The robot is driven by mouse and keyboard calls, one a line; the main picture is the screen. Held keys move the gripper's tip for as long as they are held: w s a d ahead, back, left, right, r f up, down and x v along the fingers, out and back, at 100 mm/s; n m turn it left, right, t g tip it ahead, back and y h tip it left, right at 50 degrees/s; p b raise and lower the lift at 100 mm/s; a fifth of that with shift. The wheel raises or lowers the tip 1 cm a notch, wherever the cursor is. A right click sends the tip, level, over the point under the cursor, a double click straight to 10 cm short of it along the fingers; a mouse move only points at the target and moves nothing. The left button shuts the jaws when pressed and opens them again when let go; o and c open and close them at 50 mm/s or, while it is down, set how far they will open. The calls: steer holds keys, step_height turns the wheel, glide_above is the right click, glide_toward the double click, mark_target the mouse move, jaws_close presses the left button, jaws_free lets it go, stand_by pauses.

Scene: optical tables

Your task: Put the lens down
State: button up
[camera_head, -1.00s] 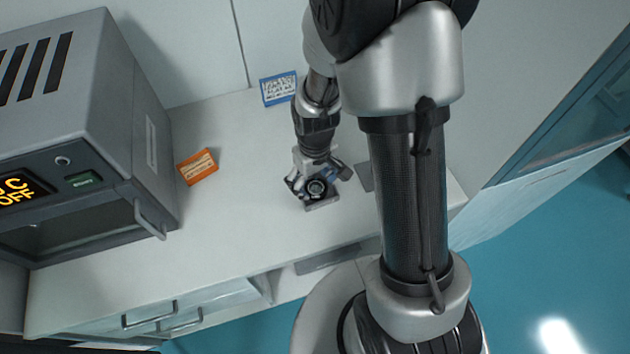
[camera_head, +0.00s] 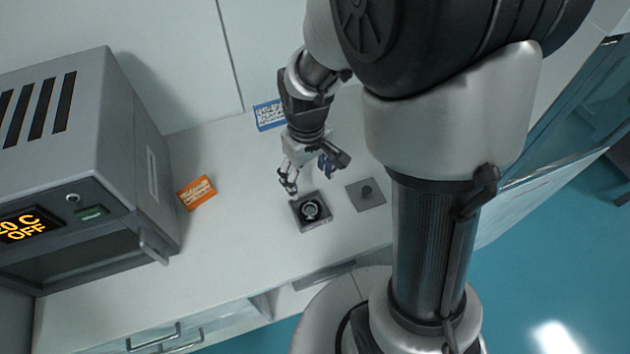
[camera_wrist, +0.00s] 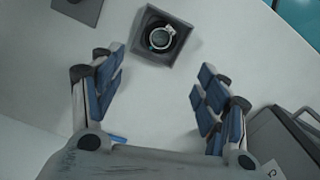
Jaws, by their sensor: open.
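The lens (camera_head: 310,209) is a small round piece with a pale ring. It rests on a dark square base (camera_head: 299,222) on the white bench. In the wrist view the lens (camera_wrist: 161,38) sits within the square base (camera_wrist: 178,62), beyond my fingertips. My gripper (camera_head: 288,186) is open and empty, just behind and to the left of the base in the head view. In the wrist view my gripper (camera_wrist: 158,85) shows its blue-padded fingers wide apart, with bare bench between them. The gripper appears clear of the lens.
A second grey square plate (camera_head: 357,203) with a dark round middle lies right of the base. An orange label (camera_head: 196,193) and a blue label (camera_head: 268,115) are on the bench side. A grey oven-like box (camera_head: 60,150) stands left. Bench between is clear.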

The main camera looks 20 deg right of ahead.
steer(key=s+r+m+t, duration=0.3)
steer(key=s+r+t, duration=0.1)
steer(key=s+r, duration=1.1)
step_height(320, 180, up, 3)
steer(key=shift+s+r+t, duration=0.1)
steer(key=shift+s+t, duration=0.15)
steer(key=shift+t, duration=0.05)
steer(key=shift+d, duration=0.1)
steer(key=shift+c, duration=0.3)
